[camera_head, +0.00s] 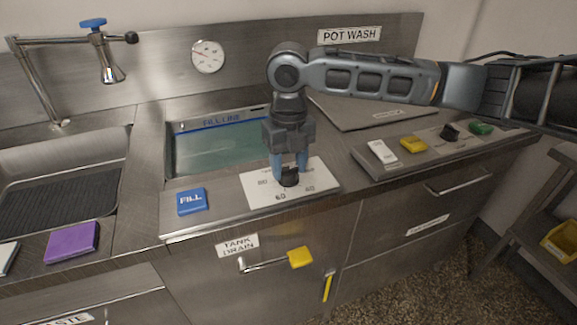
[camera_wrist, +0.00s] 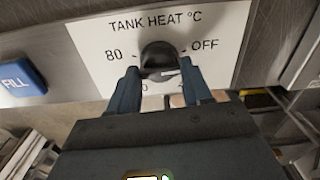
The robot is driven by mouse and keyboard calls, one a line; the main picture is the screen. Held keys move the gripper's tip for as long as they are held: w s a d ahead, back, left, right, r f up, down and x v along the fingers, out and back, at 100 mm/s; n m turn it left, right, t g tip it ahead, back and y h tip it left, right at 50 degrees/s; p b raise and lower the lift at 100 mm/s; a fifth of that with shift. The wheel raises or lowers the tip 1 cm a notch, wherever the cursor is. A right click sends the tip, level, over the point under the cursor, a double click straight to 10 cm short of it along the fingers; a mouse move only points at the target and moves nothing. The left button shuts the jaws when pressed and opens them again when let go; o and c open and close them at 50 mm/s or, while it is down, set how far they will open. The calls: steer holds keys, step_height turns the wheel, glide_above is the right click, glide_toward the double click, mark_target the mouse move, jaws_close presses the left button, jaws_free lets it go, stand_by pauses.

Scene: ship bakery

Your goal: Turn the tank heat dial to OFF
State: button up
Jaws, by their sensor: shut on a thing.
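The tank heat dial (camera_head: 289,178) is a black knob on a white plate (camera_head: 262,189) on the steel counter, in front of the water tank. In the wrist view the dial (camera_wrist: 158,55) sits under "TANK HEAT °C", with "80" to its left and "OFF" to its right. My gripper (camera_head: 289,165) reaches down from above, its blue fingers on either side of the knob and shut on it. In the wrist view my gripper (camera_wrist: 158,78) covers the plate's lower marks. I cannot tell which mark the dial points to.
A blue FILL button (camera_head: 192,201) lies left of the plate. A tank drain handle with a yellow end (camera_head: 300,257) is on the front below. White (camera_head: 382,151), yellow (camera_head: 413,144), black and green controls stand to the right. A tap (camera_head: 110,65) rises at the back left.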

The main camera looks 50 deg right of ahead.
mark_target(288, 169)
steer(key=shift+n, duration=1.1)
steer(key=shift+r+b, duration=0.1)
steer(key=shift+b, duration=0.2)
steer(key=shift+d, duration=0.1)
steer(key=o, duration=1.1)
steer(key=shift+c, duration=0.2)
step_height(288, 169, up, 8)
steer(key=shift+f, duration=0.15)
steer(key=shift+w, duration=0.1)
